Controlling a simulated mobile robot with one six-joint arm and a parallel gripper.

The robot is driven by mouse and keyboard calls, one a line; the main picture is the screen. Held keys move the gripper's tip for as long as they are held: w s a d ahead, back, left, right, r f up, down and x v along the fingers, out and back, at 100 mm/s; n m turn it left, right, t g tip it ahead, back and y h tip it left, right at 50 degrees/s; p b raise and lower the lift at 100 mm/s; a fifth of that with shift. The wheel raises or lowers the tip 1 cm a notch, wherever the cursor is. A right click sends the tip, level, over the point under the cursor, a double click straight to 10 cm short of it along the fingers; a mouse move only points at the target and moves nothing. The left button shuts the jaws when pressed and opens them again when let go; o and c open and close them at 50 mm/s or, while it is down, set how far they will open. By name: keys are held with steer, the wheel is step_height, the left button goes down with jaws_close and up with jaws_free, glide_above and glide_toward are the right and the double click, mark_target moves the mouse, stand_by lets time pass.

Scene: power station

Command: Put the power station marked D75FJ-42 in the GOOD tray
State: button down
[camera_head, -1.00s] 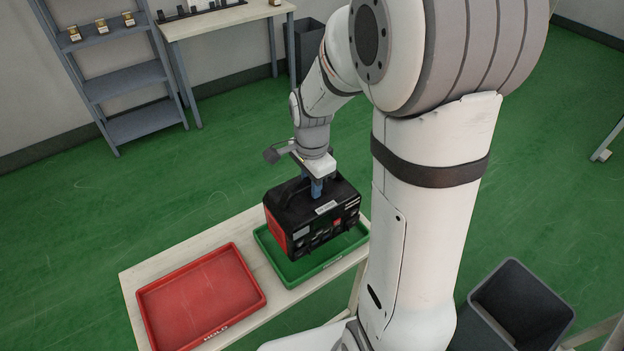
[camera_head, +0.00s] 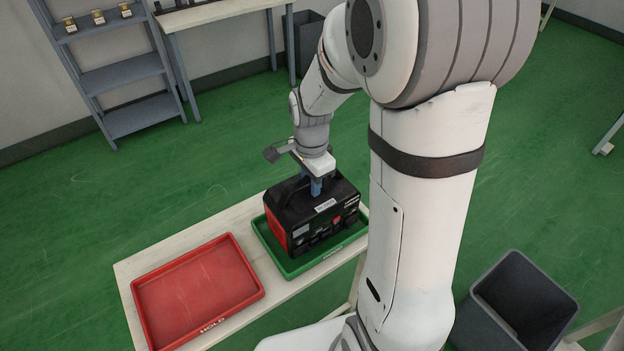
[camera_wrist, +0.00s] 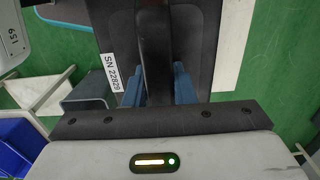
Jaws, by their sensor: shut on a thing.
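A black power station with red end panels (camera_head: 318,222) is in the green tray (camera_head: 288,268) in the head view. It looks upright and low in the tray; I cannot tell whether it rests on the tray floor. My gripper (camera_head: 316,186) is above it, shut on its top handle. In the wrist view the blue fingers (camera_wrist: 158,88) stand on both sides of the black handle (camera_wrist: 155,50). A white label (camera_wrist: 111,82) on its top reads SN 22829. The model mark cannot be read. The green tray's front label is too small to read.
A red tray (camera_head: 262,292) labelled HOLD, empty, sits left on the same pale table (camera_head: 125,270). A dark bin (camera_head: 520,300) stands at lower right. A grey shelf (camera_head: 125,75) with small items and another table (camera_head: 215,14) stand at the back. Green floor lies between.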

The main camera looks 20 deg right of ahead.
steer(key=shift+f+b, duration=0.4)
stand_by(0.5)
steer(key=c, duration=1.2)
jaws_free()
steer(key=shift+o, duration=0.4)
steer(key=shift+s+f, duration=0.15)
step_height(320, 180, up, 8)
steer(key=shift+f, duration=0.2)
steer(key=shift+s+r, duration=0.1)
steer(key=shift+r, duration=0.25)
steer(key=s+r+n+t, duration=0.2)
steer(key=s+r+n, duration=0.2)
steer(key=s+n, duration=0.9)
steer(key=shift+s+d+n+t, duration=0.2)
steer(key=shift+s+n+t, duration=0.2)
steer(key=shift+n, duration=0.2)
